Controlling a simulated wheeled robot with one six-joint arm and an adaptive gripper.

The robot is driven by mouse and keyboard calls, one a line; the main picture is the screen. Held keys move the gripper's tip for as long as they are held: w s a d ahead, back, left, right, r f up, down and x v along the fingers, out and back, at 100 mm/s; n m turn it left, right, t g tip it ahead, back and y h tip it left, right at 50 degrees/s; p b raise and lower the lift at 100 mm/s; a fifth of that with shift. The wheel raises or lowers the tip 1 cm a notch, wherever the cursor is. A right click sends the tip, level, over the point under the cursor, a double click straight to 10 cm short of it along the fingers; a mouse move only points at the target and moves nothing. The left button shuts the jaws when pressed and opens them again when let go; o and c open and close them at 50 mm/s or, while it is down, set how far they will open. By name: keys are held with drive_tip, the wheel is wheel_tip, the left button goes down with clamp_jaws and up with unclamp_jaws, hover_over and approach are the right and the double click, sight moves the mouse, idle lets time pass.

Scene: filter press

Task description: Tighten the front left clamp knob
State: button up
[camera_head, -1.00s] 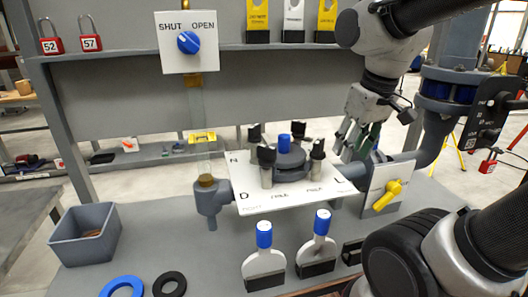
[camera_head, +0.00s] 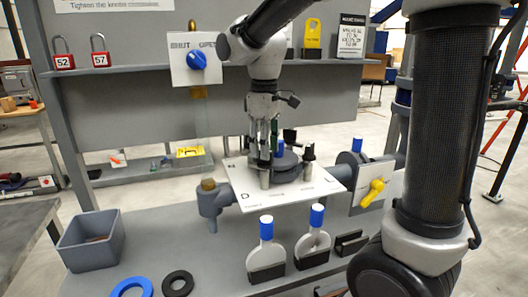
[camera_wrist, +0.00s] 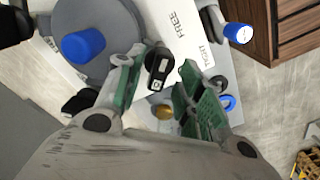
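The front left clamp knob (camera_wrist: 158,64) is black with a small white mark, and in the wrist view it lies between my fingertips. In the head view its light post (camera_head: 264,180) shows below my fingers, which hide most of its top. My gripper (camera_head: 264,158) points down at it. In the wrist view my gripper (camera_wrist: 164,62) is open, green pads on either side with a gap to the right pad. Whether the left pad touches is unclear. The white plate (camera_head: 240,184) under the knob carries FREE and TIGHT labels. The round grey cover (camera_wrist: 95,35) has a blue peg (camera_wrist: 83,46).
Another black clamp knob (camera_head: 308,153) stands close on the right. A grey bin (camera_head: 90,242) and rings (camera_head: 177,284) are at the left front.

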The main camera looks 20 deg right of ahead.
drive_tip(key=shift+f, duration=0.85)
clamp_jaws()
